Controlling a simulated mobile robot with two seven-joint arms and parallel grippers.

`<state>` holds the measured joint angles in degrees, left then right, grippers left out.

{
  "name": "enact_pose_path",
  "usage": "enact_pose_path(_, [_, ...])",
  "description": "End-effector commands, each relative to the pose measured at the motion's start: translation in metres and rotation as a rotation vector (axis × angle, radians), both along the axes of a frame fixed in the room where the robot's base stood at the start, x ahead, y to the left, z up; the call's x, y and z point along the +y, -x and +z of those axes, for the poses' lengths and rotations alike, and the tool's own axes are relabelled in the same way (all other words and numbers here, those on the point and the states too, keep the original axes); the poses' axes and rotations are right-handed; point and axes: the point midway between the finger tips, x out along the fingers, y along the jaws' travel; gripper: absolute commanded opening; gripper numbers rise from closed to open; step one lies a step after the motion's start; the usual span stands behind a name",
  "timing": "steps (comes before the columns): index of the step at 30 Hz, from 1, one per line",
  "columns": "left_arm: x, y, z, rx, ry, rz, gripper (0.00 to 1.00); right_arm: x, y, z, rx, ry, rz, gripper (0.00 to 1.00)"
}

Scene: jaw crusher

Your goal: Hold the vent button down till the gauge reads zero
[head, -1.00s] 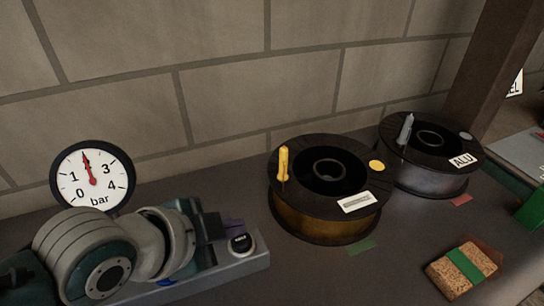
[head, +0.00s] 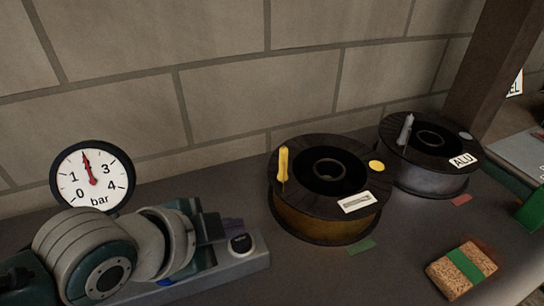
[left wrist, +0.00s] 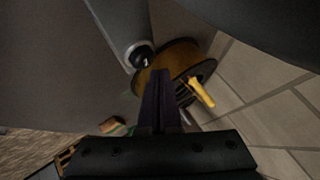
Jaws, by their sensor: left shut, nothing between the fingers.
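The round white pressure gauge (head: 92,180) stands upright at the left in the head view. Its red needle points nearly straight up, between 1 and 3 bar, well away from 0. The black vent button (head: 241,244) sits on the end of a grey housing (head: 232,264). It also shows in the left wrist view (left wrist: 141,57). In the left wrist view the fingertips (left wrist: 159,74) appear beside the button; contact cannot be told. My right gripper is out of view.
A spool with copper-coloured windings (head: 325,222) and a yellow peg stands right of the button. A grey ALU spool (head: 430,180) is behind it. A cork block with a green band (head: 462,268) lies at front right. A brick wall closes the back.

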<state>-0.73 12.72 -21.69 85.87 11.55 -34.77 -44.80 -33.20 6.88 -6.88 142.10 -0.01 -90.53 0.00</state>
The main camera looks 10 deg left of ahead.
Motion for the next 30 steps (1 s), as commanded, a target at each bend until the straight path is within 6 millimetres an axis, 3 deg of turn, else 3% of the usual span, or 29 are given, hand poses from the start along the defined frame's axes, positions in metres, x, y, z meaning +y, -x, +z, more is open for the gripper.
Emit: enact_pose_path(30, [0.000,0.000,-0.011,0.000,-0.001,-0.001,0.00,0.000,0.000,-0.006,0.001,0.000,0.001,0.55])
